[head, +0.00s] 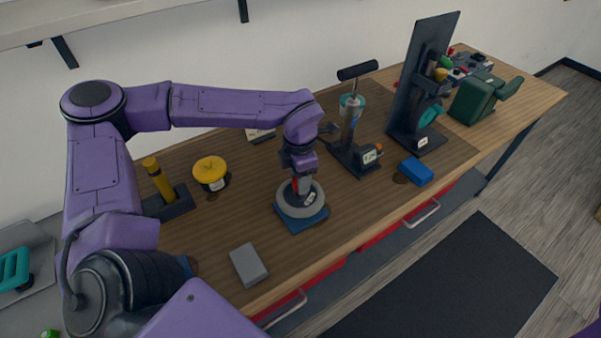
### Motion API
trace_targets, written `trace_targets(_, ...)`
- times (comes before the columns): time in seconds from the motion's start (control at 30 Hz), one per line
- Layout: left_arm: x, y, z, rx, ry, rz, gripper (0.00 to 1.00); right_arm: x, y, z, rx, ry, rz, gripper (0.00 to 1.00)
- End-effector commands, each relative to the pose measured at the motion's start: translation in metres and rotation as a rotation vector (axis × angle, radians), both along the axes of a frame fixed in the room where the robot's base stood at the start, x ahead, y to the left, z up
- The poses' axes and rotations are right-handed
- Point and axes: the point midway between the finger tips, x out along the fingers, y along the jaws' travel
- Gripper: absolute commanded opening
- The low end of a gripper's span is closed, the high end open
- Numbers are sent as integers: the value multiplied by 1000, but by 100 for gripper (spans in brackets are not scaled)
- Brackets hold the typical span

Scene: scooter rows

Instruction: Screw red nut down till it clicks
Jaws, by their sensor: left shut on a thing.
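My left gripper (301,184) points down over a grey ring-shaped wheel (289,207) that lies flat on a blue base (293,223). A small red patch, the red nut (295,184), shows at the fingertips above the wheel's centre. The gripper is shut on it. The fingers hide most of the nut and whatever it sits on, so its height on any thread cannot be seen. My right gripper is out of view.
A yellow-capped pot (210,171) and a yellow post (159,179) stand left. A grey block (248,264) lies in front. A pump-like stand (350,130), a blue block (416,171) and a dark upright panel (425,75) stand right. Bare wood lies between.

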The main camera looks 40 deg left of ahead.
Motion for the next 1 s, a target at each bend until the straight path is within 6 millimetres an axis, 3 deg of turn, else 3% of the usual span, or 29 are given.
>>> trace_targets(0.57, -1, -1, 3, -1, 3, -237, 14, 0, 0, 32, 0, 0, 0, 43)
trace_targets(0.73, 0, -1, 3, 0, 2, -377, 14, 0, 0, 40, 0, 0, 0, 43)
trace_targets(1.0, -1, -1, 0, 0, 2, -1019, 14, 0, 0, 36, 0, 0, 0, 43)
